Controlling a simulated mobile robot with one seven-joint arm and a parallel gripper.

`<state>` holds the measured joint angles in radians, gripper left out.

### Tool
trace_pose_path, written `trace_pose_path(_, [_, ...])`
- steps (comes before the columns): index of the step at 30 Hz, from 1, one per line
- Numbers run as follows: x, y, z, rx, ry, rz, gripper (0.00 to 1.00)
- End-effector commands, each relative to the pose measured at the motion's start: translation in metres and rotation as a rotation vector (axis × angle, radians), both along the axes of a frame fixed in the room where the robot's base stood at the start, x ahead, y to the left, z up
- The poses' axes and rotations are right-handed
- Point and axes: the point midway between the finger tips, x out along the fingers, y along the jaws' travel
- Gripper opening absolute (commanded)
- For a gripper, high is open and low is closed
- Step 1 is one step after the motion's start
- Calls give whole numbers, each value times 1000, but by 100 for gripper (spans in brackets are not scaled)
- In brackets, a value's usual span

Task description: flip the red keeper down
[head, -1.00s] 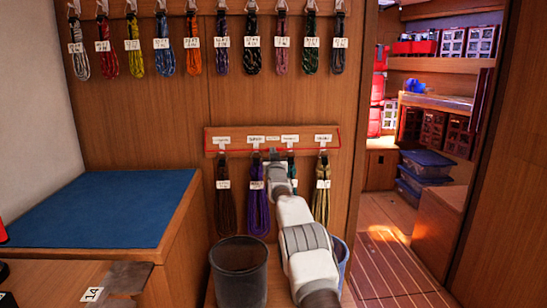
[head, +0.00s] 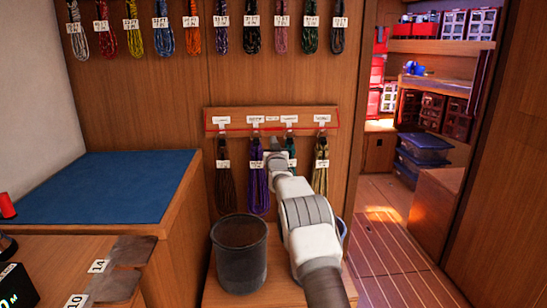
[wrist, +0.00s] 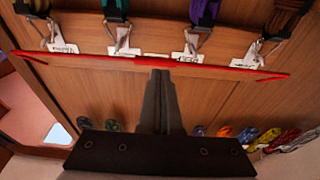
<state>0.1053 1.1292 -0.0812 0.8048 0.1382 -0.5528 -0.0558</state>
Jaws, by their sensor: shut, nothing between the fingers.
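The red keeper (wrist: 225,70) is a long thin red bar running across the hook board in the wrist view. In the head view the keeper (head: 230,130) shows as a thin red line along the small hook board (head: 212,116). My gripper (wrist: 159,74) is shut and empty, its fingertips at the middle of the bar; I cannot tell whether they touch it. In the head view my gripper (head: 274,150) is in front of the board's middle and hides part of it. Coiled lines, including a purple coil (head: 258,190), hang from the board's labelled hooks.
A dark bin (head: 239,255) stands below the board, left of my arm. A blue-topped counter (head: 105,188) is at the left. A row of coils, including a yellow one (head: 135,35), hangs above. An open doorway with a slatted floor is at the right.

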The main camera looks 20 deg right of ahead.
Motion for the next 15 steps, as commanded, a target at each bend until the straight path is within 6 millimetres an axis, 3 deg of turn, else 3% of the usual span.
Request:
trace_pose_path(6, [-9, 3, -37, -1, 2, 1, 0])
trace_pose_path(15, [-13, 3, -52, 0, -1, 1, 0])
